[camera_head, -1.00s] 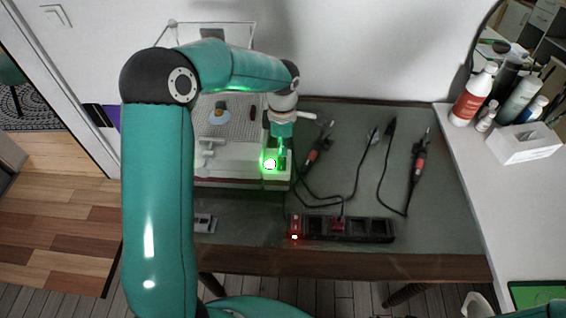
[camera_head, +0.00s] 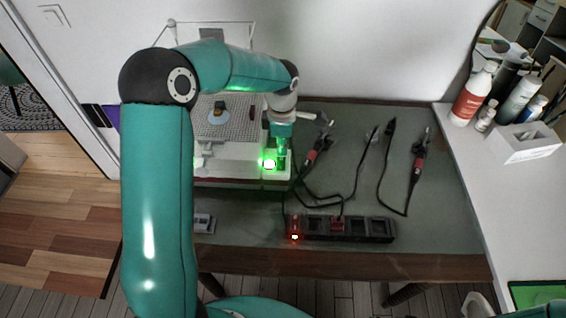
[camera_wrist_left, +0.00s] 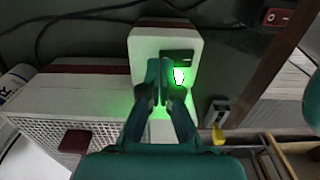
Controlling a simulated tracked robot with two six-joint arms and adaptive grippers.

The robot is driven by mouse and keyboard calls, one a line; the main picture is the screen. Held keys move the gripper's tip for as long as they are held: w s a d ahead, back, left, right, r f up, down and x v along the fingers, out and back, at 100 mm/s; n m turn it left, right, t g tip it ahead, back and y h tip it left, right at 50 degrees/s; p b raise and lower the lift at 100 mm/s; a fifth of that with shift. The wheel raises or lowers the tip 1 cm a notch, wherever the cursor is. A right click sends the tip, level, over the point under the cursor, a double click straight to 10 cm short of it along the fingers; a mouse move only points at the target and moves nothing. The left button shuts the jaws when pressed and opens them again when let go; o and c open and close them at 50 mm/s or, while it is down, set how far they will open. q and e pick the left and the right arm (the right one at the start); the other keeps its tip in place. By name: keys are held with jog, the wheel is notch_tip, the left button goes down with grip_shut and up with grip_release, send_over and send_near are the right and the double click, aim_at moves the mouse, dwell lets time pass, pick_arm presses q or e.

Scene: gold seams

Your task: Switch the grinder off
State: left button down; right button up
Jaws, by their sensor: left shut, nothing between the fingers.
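The grinder (camera_head: 240,168) is a white machine with a perforated top, standing at the back left of the dark bench. Its switch housing (camera_wrist_left: 203,48) is a white box with a maroon stripe in the left wrist view. A black rocker switch (camera_wrist_left: 177,57) is on it, with a bright green light (camera_wrist_left: 180,76) beside it. The green light also glows in the head view (camera_head: 269,163). My left gripper (camera_wrist_left: 165,66) is shut and empty, its fingertips over the housing right by the switch. I cannot tell whether they touch it. My right gripper is not in view.
A black power strip (camera_head: 350,229) with a lit red switch (camera_head: 295,228) lies at the bench's front. Corded tools (camera_head: 419,160) lie to the right of the grinder. Bottles (camera_head: 474,94) and a white box (camera_head: 526,143) stand on the white side counter.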

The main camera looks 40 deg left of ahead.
pick_arm(q)
jog(key=shift+f+b, duration=0.9)
jog(key=shift+f, duration=0.2)
jog(key=shift+r, duration=0.2)
jog(key=shift+r+p, duration=0.35)
jog(key=shift+r, duration=0.25)
dwell(0.5)
